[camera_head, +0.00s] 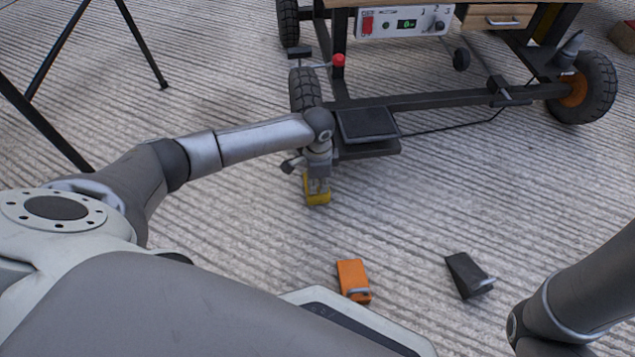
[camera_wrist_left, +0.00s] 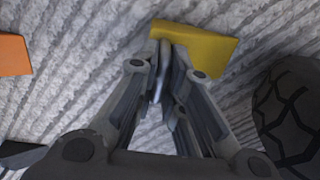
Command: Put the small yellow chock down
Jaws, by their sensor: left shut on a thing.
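The small yellow chock (camera_head: 318,198) is at the tip of my left gripper (camera_head: 317,180), close to the ribbed ground beside the cart's front wheel. In the left wrist view the yellow chock (camera_wrist_left: 208,50) shows beyond the fingers of my left gripper (camera_wrist_left: 165,50), which are shut on its handle. I cannot tell whether the chock touches the ground. Part of the chock is hidden behind the fingers. A piece of my right arm shows at the lower right of the head view, but its gripper is out of view.
A cart (camera_head: 450,98) with black tyres stands at the back; its near tyre (camera_wrist_left: 290,110) is close to my left gripper. An orange chock (camera_head: 353,279) and a black chock (camera_head: 467,275) lie on the ground nearer me. A black tripod (camera_head: 50,60) stands at left.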

